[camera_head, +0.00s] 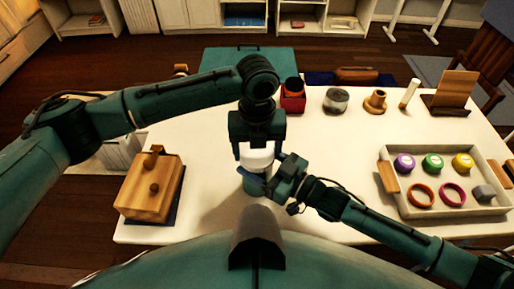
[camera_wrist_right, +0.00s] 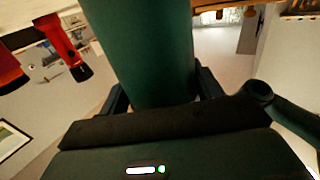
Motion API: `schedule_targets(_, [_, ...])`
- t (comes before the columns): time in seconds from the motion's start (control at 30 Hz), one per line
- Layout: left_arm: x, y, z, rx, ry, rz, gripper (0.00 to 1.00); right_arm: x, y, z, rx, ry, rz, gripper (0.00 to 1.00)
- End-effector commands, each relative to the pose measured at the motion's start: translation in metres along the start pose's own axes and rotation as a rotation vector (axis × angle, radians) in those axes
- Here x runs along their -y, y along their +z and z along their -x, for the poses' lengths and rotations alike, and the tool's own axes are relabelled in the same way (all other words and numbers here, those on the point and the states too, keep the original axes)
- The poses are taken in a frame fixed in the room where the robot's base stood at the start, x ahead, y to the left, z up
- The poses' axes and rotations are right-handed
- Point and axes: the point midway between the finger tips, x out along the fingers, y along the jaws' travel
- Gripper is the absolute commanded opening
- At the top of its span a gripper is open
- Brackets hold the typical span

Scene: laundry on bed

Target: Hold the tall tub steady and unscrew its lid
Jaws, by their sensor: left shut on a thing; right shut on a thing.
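The tall tub (camera_head: 254,188) stands upright on the white table, with a dark green body and a white lid (camera_head: 258,158). My left gripper (camera_head: 258,150) comes down from above and is shut on the lid, one finger on each side. My right gripper (camera_head: 262,180) comes in from the right, low, and is shut around the tub's body. In the right wrist view the tub's green body (camera_wrist_right: 145,50) fills the space between the fingers. The lid's top is hidden under my left gripper, and part of the body is behind my right gripper.
A wooden box (camera_head: 150,188) stands at the left. A tray (camera_head: 420,207) with coloured lids and rings lies at the right. The table between is clear.

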Motion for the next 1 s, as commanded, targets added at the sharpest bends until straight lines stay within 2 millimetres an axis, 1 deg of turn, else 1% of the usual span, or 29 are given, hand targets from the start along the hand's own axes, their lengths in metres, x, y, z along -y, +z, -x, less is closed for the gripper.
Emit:
schedule_targets(0.07, [0.0005,-0.0003,-0.0002,0.000,-0.002,0.102,0.42,0.0000,0.0004,0.0001,0.001,0.000,0.000,0.01])
schedule_targets(0.17, [0.0007,-0.0006,-0.0003,-0.002,-0.002,0.311,0.42,0.0000,0.0004,0.0001,0.001,0.000,0.000,0.01])
schedule_targets(0.77, [0.0008,-0.0009,0.0005,-0.003,0.001,1.739,0.42,0.0001,0.0005,0.0002,0.001,0.000,0.000,0.01])
schedule_targets(1.0, [0.0014,-0.0011,0.0009,-0.006,0.001,2.338,0.42,0.0000,0.0005,0.0002,0.001,0.000,0.000,0.01])
